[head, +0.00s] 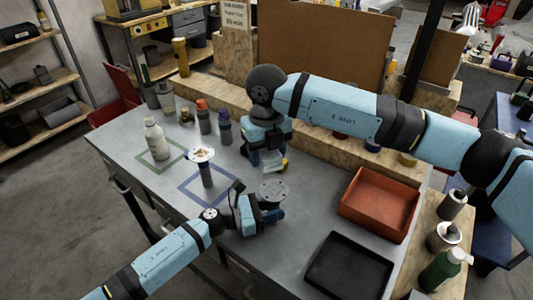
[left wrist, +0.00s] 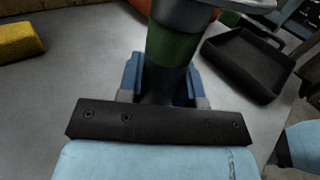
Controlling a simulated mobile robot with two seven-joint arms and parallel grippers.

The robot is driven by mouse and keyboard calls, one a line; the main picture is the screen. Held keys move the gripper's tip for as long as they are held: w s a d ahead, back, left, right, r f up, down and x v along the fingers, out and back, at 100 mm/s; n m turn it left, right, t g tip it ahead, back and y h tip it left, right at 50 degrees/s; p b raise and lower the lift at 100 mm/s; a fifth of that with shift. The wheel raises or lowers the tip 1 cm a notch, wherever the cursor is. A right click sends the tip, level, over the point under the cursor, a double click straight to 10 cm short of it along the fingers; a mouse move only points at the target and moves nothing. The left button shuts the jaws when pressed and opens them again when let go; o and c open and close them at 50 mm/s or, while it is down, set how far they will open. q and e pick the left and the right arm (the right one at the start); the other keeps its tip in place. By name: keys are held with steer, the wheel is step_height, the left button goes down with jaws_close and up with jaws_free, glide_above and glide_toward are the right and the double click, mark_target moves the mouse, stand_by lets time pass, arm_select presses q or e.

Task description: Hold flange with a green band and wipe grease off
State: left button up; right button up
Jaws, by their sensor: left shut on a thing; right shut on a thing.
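My left gripper (head: 263,214) is shut around the lower stem of a flange with a flat round grey top (head: 274,190). The left wrist view shows the flange's green band (left wrist: 173,45) just above my fingers, with the stem upright. My right gripper (head: 268,158) is low behind this flange, shut on a yellow block like a sponge (head: 279,167). The yellow block also shows at the left of the left wrist view (left wrist: 20,42). It is apart from the flange. A second flange (head: 205,172) with a pale, dark-spotted top stands at the blue square. Grease on the held flange cannot be made out.
A white bottle (head: 156,141) stands in the green square, with several bottles and cups behind it. A red-orange tray (head: 381,203) and a black tray (head: 349,268) lie to the right. A wooden ledge (head: 335,150) runs along the back.

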arm_select(q)
steer(key=o, duration=1.1)
steer(key=v, duration=1.2)
steer(key=shift+r, duration=0.1)
